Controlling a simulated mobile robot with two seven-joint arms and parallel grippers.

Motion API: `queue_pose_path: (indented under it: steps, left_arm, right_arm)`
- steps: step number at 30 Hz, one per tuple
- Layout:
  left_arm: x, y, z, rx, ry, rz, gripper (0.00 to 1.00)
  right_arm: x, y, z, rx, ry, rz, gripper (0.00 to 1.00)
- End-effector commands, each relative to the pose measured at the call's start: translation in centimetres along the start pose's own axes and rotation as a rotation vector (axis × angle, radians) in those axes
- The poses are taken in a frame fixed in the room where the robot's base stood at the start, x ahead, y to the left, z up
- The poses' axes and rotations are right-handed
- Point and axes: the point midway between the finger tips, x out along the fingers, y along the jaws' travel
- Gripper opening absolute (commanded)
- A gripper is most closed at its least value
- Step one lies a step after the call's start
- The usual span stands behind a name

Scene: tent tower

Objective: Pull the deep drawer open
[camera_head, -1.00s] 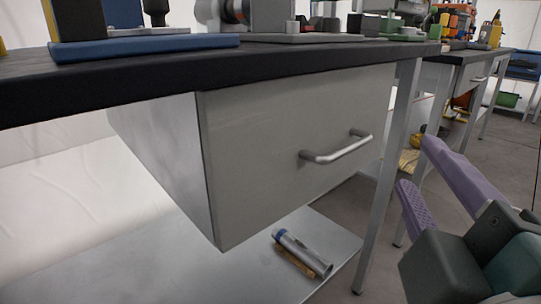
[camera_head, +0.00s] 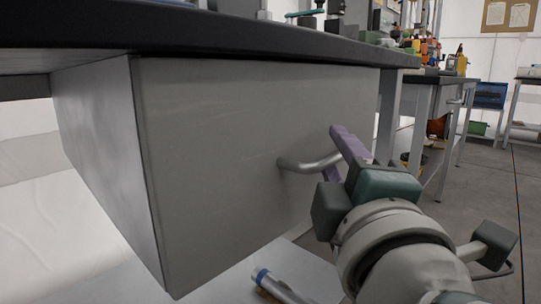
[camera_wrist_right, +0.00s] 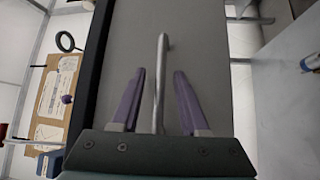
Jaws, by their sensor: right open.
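The deep drawer (camera_head: 235,150) is a grey box hanging under the dark workbench top; its front looks shut or nearly so, which I cannot tell for certain. Its silver bar handle (camera_head: 305,164) is partly hidden behind my right gripper (camera_head: 345,150). In the right wrist view the handle (camera_wrist_right: 160,85) runs between the two purple fingers of my right gripper (camera_wrist_right: 157,92), with a gap on each side. The right gripper is open around the handle and not closed on it. My left gripper is not in view.
The black bench top (camera_head: 200,30) overhangs the drawer. A silver cylinder (camera_head: 280,286) lies on the lower shelf (camera_head: 225,280) below it. A bench leg (camera_head: 388,112) stands right of the drawer. More benches (camera_head: 445,82) stand at the back right, with open floor beside them.

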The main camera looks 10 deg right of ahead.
Motion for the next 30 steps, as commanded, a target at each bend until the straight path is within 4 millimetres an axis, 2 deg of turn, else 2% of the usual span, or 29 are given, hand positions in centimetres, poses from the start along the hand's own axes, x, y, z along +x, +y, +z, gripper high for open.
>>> queue_pose_path:
  steps: [9,21,30]
  left_arm:
    - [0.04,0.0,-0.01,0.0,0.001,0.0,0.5]
    - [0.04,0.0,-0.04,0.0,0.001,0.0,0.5]
    - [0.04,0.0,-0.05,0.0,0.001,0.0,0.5]
  right_arm:
    - [0.45,0.01,0.01,0.0,-0.001,0.0,0.44]
    - [0.42,-0.01,0.01,0.0,-0.001,-0.001,0.0]
    - [0.41,-0.02,0.02,0.0,-0.001,-0.001,0.0]
